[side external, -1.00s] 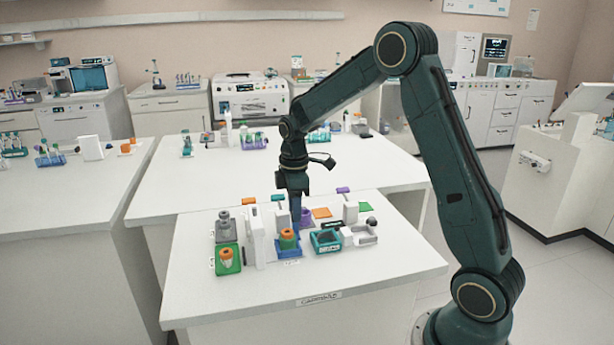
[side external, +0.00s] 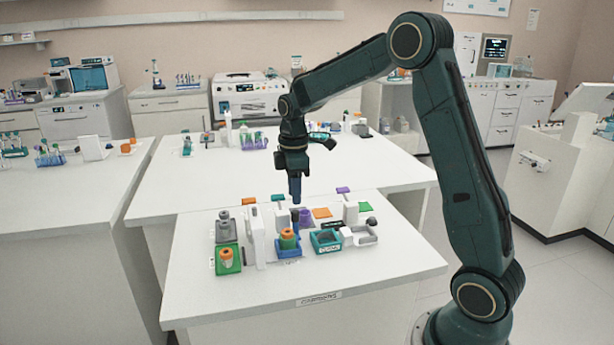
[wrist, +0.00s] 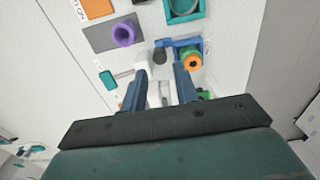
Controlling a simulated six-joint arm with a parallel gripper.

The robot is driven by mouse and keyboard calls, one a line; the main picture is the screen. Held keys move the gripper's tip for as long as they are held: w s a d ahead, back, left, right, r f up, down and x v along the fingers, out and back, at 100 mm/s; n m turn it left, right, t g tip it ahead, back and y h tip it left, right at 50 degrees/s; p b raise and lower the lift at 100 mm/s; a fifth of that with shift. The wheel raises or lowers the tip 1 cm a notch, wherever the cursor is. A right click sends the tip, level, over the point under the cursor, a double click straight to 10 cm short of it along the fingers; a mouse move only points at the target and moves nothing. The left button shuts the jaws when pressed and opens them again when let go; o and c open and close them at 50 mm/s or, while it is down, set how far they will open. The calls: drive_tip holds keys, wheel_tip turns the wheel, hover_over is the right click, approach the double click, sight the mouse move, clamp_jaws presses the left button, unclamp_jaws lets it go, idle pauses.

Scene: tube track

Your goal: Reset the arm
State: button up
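My gripper (side external: 295,200) hangs pointing down above the far side of the near bench, higher than the things on it. In the wrist view my gripper (wrist: 161,82) has its two blue fingers apart, with no held object seen between them. Below it are a blue holder with a green, orange-topped tube (side external: 288,240), a purple tube (side external: 304,216) and a teal open tray (side external: 326,243). The orange-topped tube also shows in the wrist view (wrist: 191,62), beside a dark round cap (wrist: 160,56).
White upright devices (side external: 257,240) stand among the holders. A grey holder (side external: 223,230) and a green tray (side external: 228,259) stand at the left. The bench's front (side external: 300,280) is clear. A second bench (side external: 200,180) lies behind.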

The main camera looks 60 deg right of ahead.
idle(0.3)
drive_tip(key=shift+s+a+r, duration=0.25)
drive_tip(key=shift+a+r, duration=0.1)
drive_tip(key=shift+r, duration=0.15)
drive_tip(key=s+a+r+m+t, duration=0.25)
drive_tip(key=s+a+r, duration=0.25)
drive_tip(key=s, duration=0.3)
drive_tip(key=s+a+r+m+t, duration=0.1)
drive_tip(key=s+a+r+m, duration=0.4)
drive_tip(key=s, duration=0.3)
drive_tip(key=s+a+f+m+t, duration=0.1)
drive_tip(key=s+a+t, duration=0.1)
drive_tip(key=s, duration=0.6)
drive_tip(key=shift+s+a, duration=0.3)
drive_tip(key=shift+a, duration=0.35)
